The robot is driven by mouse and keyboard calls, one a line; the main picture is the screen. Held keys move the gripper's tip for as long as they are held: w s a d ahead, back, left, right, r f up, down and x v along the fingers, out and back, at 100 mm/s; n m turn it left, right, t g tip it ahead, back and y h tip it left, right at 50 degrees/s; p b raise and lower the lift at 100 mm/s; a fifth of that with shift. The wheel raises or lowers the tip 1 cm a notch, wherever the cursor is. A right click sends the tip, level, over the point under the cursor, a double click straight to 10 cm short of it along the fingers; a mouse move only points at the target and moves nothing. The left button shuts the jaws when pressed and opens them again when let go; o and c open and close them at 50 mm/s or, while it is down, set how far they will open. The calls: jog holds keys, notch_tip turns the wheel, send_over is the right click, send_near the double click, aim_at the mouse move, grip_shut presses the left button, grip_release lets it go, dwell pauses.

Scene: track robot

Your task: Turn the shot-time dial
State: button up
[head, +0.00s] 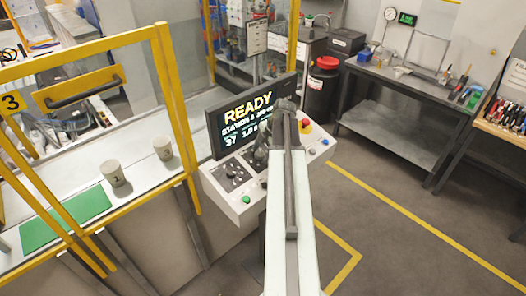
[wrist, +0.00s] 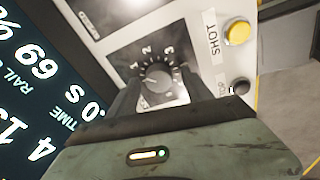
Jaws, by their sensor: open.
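The dial (wrist: 157,80) is a round dark knob on a black square plate with white numbers around it, in the middle of the wrist view. My gripper (wrist: 160,98) is open, with one dark finger on each side of the dial's lower part. I cannot tell whether the fingers touch it. In the head view my gripper (head: 270,142) is over the control panel (head: 221,196), and my arm hides the middle of the panel and the dial.
A screen (head: 247,112) reading READY stands behind the panel. A yellow button (wrist: 238,33) by the word SHOT and a dark knob (wrist: 240,88) are right of the dial. A green button (head: 246,200) is on the panel's left part. A yellow-framed fence (head: 170,90) stands left.

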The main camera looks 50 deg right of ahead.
jog(key=p+v, duration=0.6)
jog(key=v, duration=0.1)
jog(key=shift+r+p, duration=0.3)
jog(key=shift+p, duration=0.05)
jog(key=shift+s, duration=0.1)
